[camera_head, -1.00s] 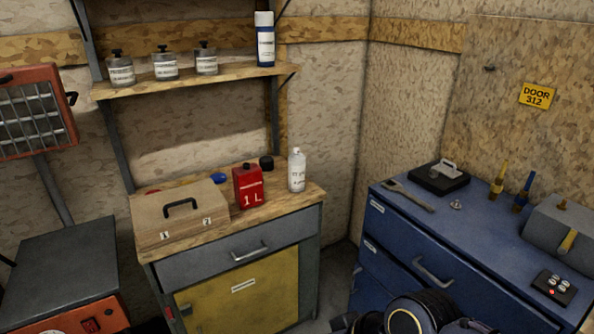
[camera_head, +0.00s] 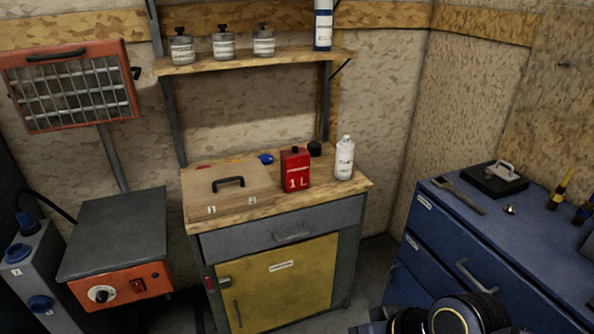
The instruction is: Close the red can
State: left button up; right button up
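The red can (camera_head: 296,171), marked 1 L, stands upright on the wooden top of the cabinet (camera_head: 345,188). Behind the wooden box lie a blue cap-like piece (camera_head: 266,158), a yellow one (camera_head: 236,160) and a red one (camera_head: 203,167), the last two mostly hidden. A black round piece (camera_head: 315,149) lies behind the can. Part of my arm shows at the bottom right; neither gripper's fingers are in view.
A wooden box (camera_head: 226,192) with a black handle stands left of the can, and a white bottle (camera_head: 345,158) stands right of it. A shelf (camera_head: 290,58) with jars hangs above. A blue drawer cabinet (camera_head: 510,240) is at right, a grey-topped heater-like unit (camera_head: 115,230) at left.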

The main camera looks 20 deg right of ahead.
aim_at(295, 162)
jog(key=i+l+z, duration=0.1)
jog(key=l+z, duration=0.15)
jog(key=l, duration=0.2)
jog(key=i+l+z, duration=0.1)
jog(key=l+z, duration=0.15)
jog(key=l, duration=0.2)
jog(key=i+l+z, duration=0.35)
jog(key=i+z, duration=0.4)
jog(key=i+j, duration=0.75)
jog(key=j, duration=0.15)
